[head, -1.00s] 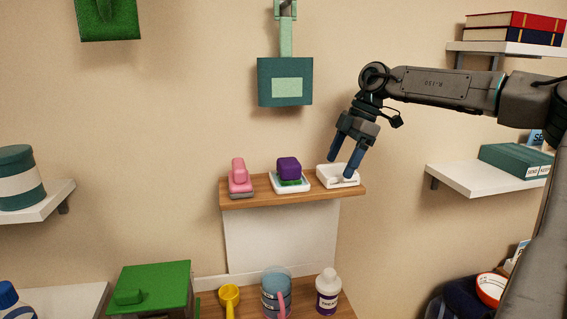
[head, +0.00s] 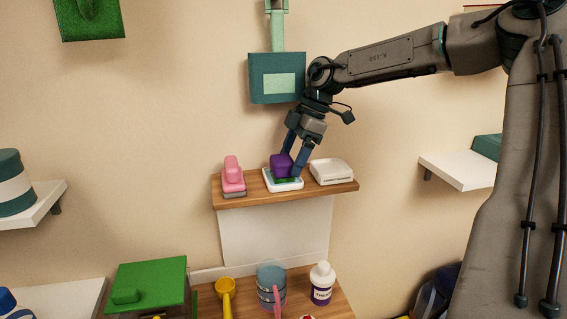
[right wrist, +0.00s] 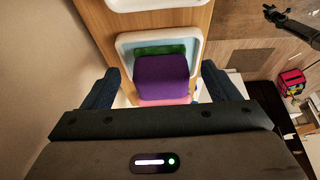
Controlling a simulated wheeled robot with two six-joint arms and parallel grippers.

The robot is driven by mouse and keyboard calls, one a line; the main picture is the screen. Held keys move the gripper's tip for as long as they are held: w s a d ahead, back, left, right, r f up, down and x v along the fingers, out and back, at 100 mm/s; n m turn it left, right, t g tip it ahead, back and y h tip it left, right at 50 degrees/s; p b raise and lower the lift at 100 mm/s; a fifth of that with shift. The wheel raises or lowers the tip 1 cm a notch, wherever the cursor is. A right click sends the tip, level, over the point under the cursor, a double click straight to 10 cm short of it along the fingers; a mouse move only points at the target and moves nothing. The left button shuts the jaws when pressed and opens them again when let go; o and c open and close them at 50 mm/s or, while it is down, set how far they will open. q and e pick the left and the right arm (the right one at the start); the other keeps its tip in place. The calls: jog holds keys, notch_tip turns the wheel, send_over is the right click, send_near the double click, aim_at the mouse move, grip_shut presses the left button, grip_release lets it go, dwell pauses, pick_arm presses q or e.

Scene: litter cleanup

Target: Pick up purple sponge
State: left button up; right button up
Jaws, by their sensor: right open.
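The purple sponge (head: 280,165) sits on a green piece in a small white tray (head: 268,185) on the wooden wall shelf. My right gripper (head: 293,165) is at the sponge, with its blue fingers pointing down, one behind it and one at its right. In the right wrist view the purple sponge (right wrist: 162,78) lies between the two open fingers (right wrist: 165,90), with gaps on both sides. The green piece (right wrist: 160,50) shows at the sponge's far edge. The left gripper is not in view.
A pink brush-like item (head: 233,178) stands left of the tray, and a white dish (head: 331,172) stands right of it on the same shelf (head: 300,194). A teal box (head: 277,78) hangs on the wall above. Below are a green box (head: 150,285) and a white bottle (head: 322,280).

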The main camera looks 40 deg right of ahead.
aim_at(282, 158)
jog(key=shift+w+a+p, duration=0.25)
jog(key=shift+a, duration=0.35)
jog(key=shift+w+a+p, duration=0.25)
jog(key=shift+a, duration=0.35)
jog(key=shift+w+a+f, duration=0.15)
jog(key=shift+f, duration=0.35)
jog(key=shift+d+f, duration=0.1)
jog(key=shift+d, duration=0.25)
jog(key=shift+a, duration=0.2)
jog(key=c, duration=1.1)
jog(key=shift+o, duration=0.2)
jog(key=shift+d, duration=0.1)
